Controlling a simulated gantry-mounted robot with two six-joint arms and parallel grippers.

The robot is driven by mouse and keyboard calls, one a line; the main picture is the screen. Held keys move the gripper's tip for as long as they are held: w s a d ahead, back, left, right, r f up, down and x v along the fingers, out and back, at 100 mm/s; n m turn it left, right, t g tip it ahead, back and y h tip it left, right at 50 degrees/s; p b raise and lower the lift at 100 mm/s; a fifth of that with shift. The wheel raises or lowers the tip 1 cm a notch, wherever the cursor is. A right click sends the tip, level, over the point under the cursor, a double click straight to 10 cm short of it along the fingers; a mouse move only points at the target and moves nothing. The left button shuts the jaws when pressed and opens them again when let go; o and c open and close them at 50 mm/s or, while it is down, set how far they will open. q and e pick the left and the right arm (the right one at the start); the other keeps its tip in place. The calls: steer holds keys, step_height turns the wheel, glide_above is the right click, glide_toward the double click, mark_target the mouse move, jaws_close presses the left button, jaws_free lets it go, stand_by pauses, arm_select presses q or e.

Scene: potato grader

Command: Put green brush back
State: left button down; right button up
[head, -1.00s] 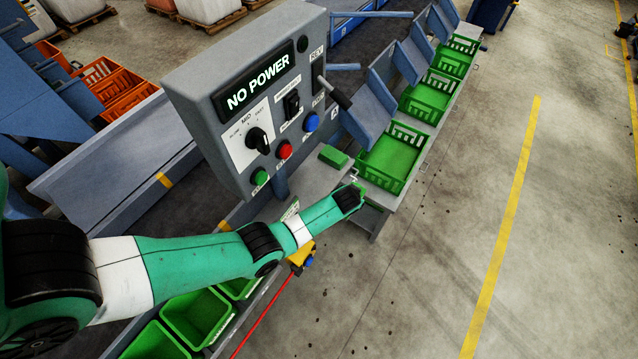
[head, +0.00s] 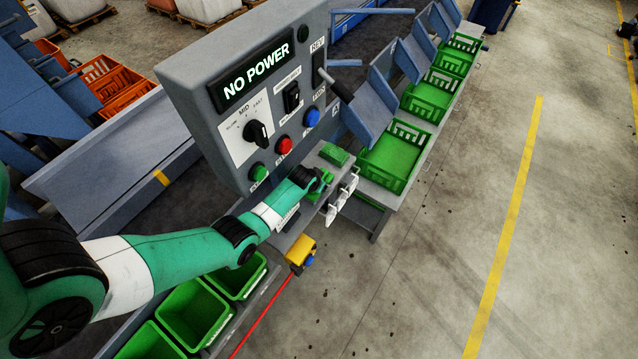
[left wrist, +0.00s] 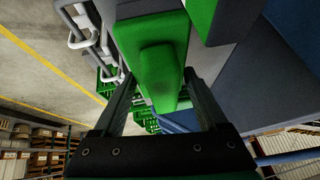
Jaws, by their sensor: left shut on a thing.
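The green brush (left wrist: 158,60), a green block with a raised grip, is between the two fingers of my left gripper (left wrist: 160,95) in the left wrist view. My left gripper (head: 322,180) is shut on it. In the head view the brush (head: 318,188) is partly hidden by the gripper, over the grey shelf (head: 310,210) below the control panel. I cannot tell whether it touches the shelf. A second green block (head: 334,154) lies at the shelf's back end; a green block also shows at the top right of the left wrist view (left wrist: 222,18). My right gripper is not in view.
White hooks (head: 342,198) line the shelf's outer edge. The control panel (head: 240,100) reads "NO POWER" and stands close above the arm. A green crate (head: 395,155) is beyond the shelf. A yellow box (head: 300,250) and green bins (head: 195,315) are below. The floor at right is clear.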

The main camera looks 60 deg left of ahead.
arm_select(q)
steer(key=shift+f, duration=0.15)
jaws_free()
steer(key=shift+r, duration=0.25)
steer(key=shift+r+p, duration=0.35)
steer(key=p+v, duration=1.1)
steer(key=shift+s, duration=0.25)
